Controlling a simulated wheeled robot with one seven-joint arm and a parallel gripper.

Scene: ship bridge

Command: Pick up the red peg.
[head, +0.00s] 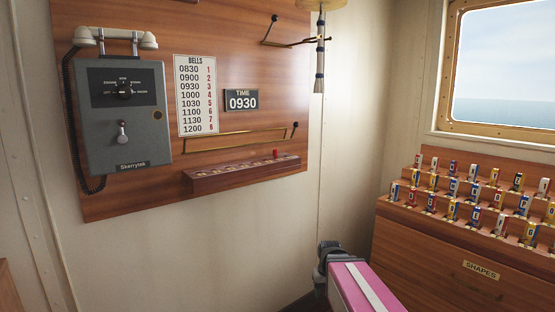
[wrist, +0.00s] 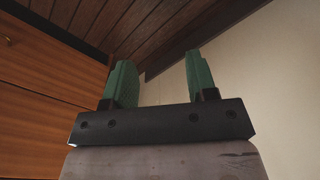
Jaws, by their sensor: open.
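The red peg (head: 275,153) is small and stands upright near the right end of a long wooden block (head: 235,177) on the wall board, in the head view. My gripper (wrist: 160,80) shows in the wrist view with its two green fingers wide apart and nothing between them. The wrist view shows no peg. In the head view only part of my pink and grey arm shows at the bottom, well below and to the right of the block; the fingers cannot be made out there.
A brass rail (head: 240,138) runs above the block. A grey telephone box (head: 125,115) hangs at left, and a bell rope (head: 319,60) hangs at right. A wooden cabinet (head: 420,250) with rows of coloured pieces stands at right. The wall below the board is bare.

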